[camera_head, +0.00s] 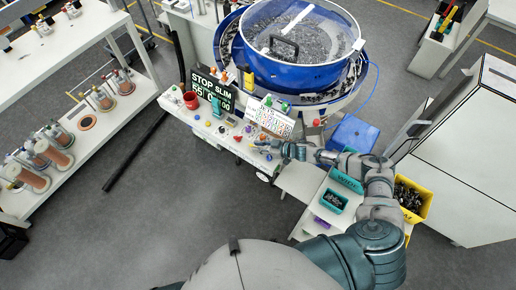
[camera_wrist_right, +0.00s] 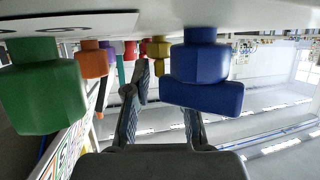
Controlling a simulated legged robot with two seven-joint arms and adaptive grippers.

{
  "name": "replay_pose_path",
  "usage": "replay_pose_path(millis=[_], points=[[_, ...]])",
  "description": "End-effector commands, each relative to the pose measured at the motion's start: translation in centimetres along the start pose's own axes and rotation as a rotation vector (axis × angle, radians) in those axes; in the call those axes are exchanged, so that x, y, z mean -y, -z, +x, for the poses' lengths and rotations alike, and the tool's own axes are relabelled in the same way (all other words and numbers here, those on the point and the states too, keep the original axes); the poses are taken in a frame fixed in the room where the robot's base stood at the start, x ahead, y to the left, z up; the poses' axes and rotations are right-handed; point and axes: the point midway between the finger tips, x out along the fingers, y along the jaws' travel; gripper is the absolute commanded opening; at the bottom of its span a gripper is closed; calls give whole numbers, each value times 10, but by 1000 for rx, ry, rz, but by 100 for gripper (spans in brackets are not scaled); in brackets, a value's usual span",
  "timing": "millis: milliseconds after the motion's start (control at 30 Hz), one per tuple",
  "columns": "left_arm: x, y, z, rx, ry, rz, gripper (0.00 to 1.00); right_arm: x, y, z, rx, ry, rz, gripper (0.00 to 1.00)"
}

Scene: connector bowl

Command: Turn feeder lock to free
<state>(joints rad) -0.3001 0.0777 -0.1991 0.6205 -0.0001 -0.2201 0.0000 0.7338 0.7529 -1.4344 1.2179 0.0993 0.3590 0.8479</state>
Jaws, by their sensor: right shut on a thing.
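A control panel (camera_head: 228,137) with several coloured knobs and buttons stands in front of the blue bowl feeder (camera_head: 302,45). In the right wrist view a blue knob (camera_wrist_right: 201,55) with a wide bar-shaped handle (camera_wrist_right: 202,96) hangs close in front of my right gripper (camera_wrist_right: 165,95). One finger is left of the handle; the other passes behind it, its tip hidden. The gripper is shut on the blue knob, though the contact itself is partly hidden. In the head view my right gripper (camera_head: 268,146) is at the panel's right end. My left gripper is not in view.
In the wrist view a green knob (camera_wrist_right: 42,85) and an orange knob (camera_wrist_right: 93,60) are to the left. Right of the panel are a teal bin (camera_head: 331,201), a blue bin (camera_head: 352,133) and a yellow bin (camera_head: 411,200). A red mug (camera_head: 191,100) stands at the panel's left.

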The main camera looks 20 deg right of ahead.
Motion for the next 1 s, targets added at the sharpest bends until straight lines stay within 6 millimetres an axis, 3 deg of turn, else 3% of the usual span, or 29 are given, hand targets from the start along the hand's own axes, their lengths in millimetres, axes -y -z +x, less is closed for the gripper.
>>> replay_pose_path(millis=[567, 600, 633, 1000], points=[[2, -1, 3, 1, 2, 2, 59, -4, 3, 0, -3, 28, -15, 0], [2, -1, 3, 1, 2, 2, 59, -4, 3, 0, -3, 27, -15, 26], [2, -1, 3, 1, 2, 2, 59, -4, 3, 1, -3, 27, -15, 33], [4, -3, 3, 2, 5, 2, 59, -2, 1, -5, -2, 31, -14, 35]])
